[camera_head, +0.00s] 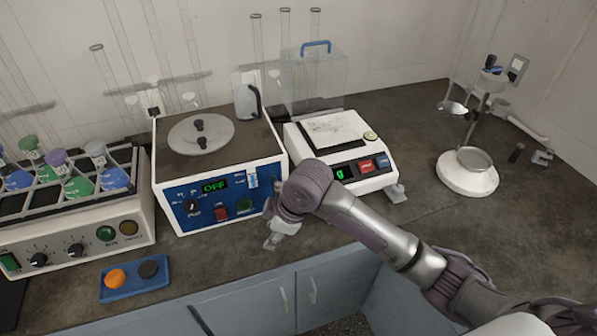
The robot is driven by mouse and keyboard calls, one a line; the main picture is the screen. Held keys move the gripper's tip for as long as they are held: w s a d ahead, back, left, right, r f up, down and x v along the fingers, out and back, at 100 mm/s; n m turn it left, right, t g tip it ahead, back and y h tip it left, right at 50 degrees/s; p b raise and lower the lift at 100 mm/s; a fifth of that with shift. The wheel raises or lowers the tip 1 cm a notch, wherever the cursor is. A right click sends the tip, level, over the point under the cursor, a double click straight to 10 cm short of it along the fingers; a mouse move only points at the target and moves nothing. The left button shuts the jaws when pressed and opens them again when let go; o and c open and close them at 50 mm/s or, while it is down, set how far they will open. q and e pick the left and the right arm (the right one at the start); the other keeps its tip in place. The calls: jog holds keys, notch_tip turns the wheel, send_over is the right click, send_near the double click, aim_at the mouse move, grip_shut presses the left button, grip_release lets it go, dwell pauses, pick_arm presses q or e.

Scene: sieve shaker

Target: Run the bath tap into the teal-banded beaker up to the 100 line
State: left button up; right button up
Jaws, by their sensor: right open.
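The bath (222,207) is a white box with a blue front panel and a round grey lid (201,133) on top. Its display reads OFF. My right gripper (268,226) is open, in front of the panel's right end, with its fingers pointing left and down near the counter edge. The bath tap cannot be made out; the gripper and wrist cover that corner. I cannot make out a teal-banded beaker or its 100 line, and cannot tell whether anything is between the fingers. My left gripper is not in view.
A shaker with flasks (60,195) stands left, with a blue tray (135,278) in front. A white balance (345,150) is right of the bath, behind my forearm. A white-based stand (467,172) is at far right.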

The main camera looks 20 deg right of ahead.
jog(key=w+d+r+n+h, duration=0.1)
jog(key=w+d+r+n, duration=0.15)
jog(key=r, duration=0.45)
jog(key=w+d+r+n+h, duration=0.1)
jog(key=w+d+r, duration=0.1)
jog(key=d+r, duration=0.35)
jog(key=w+d+r+n+h, duration=0.1)
jog(key=w+r+n, duration=0.1)
jog(key=r, duration=0.6)
jog(key=shift+m+g, duration=0.25)
jog(key=shift+g, duration=0.15)
jog(key=w+f+p, duration=0.1)
jog(key=f, duration=0.3)
jog(key=f+p, duration=0.1)
jog(key=f, duration=0.4)
jog(key=w+f+p, duration=0.1)
jog(key=f, duration=0.3)
jog(key=shift+w+f, duration=0.3)
grip_shut()
